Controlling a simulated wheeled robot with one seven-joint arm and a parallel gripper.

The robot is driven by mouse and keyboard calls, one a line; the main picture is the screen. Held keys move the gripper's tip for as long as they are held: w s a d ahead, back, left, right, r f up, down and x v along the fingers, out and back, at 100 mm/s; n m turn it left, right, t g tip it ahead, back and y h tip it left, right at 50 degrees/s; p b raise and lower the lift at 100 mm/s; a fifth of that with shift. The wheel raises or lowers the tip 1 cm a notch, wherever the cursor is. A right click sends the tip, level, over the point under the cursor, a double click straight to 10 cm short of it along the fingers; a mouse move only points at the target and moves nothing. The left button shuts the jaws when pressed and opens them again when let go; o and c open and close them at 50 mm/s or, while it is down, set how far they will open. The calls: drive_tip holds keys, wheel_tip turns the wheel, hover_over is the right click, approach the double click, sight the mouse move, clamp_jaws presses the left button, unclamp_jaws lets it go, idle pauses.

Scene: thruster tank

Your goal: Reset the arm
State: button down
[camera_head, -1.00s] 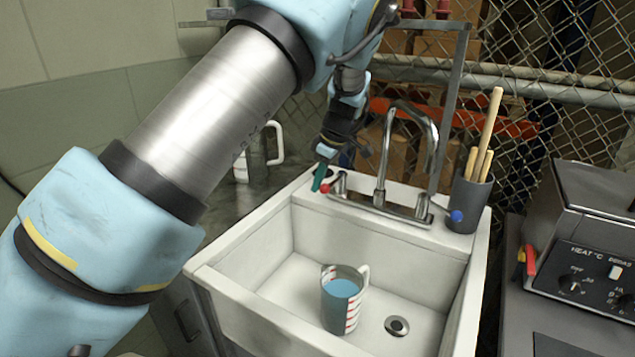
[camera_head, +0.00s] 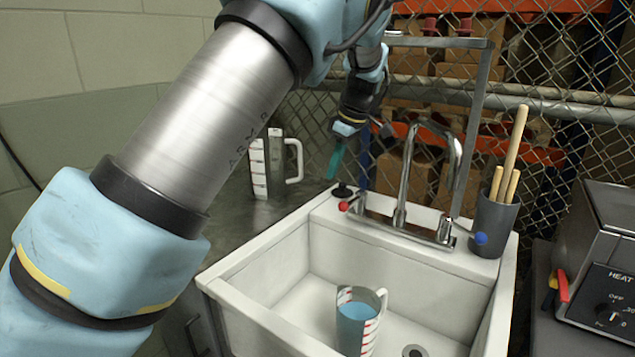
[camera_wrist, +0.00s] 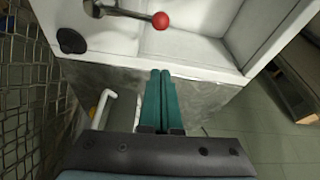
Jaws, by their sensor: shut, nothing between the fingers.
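My gripper (camera_head: 337,161) hangs above the back left corner of the white sink, near the faucet's red-knobbed handle. In the wrist view its teal fingers (camera_wrist: 161,88) lie side by side, shut with nothing between them. The fingertips are apart from the sink rim and from the red knob (camera_wrist: 161,20). In the head view my arm crosses the upper left of the picture, and the far part of my wrist is small.
The white sink (camera_head: 262,318) holds a measuring cup (camera_head: 357,322) with blue liquid. The faucet (camera_head: 404,180) stands behind the basin. A second white-handled jug (camera_head: 272,165) stands on the counter at left. A grey holder (camera_head: 494,222) with wooden sticks is at right. A chain-link fence closes the back.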

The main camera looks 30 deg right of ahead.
drive_tip(key=shift+r, duration=0.15)
drive_tip(key=w+a+f+m+g+h, duration=0.1)
drive_tip(key=w+a+f, duration=0.1)
drive_tip(key=a, duration=0.9)
drive_tip(key=w+a+f+m+g, duration=0.1)
drive_tip(key=w+a+m, duration=0.1)
drive_tip(key=a, duration=1)
drive_tip(key=s+a+f+m, duration=0.1)
drive_tip(key=s+a+m, duration=0.1)
drive_tip(key=s+a, duration=0.5)
drive_tip(key=s+a+f+m+h, duration=0.1)
drive_tip(key=s+a+f+m, duration=0.1)
drive_tip(key=s+a, duration=0.5)
drive_tip(key=a+m, duration=0.1)
drive_tip(key=a, duration=0.4)
drive_tip(key=shift+s+a+f+t, duration=0.2)
drive_tip(key=shift+a+f+t, duration=0.1)
drive_tip(key=shift+a, duration=0.1)
drive_tip(key=shift+d, duration=0.1)
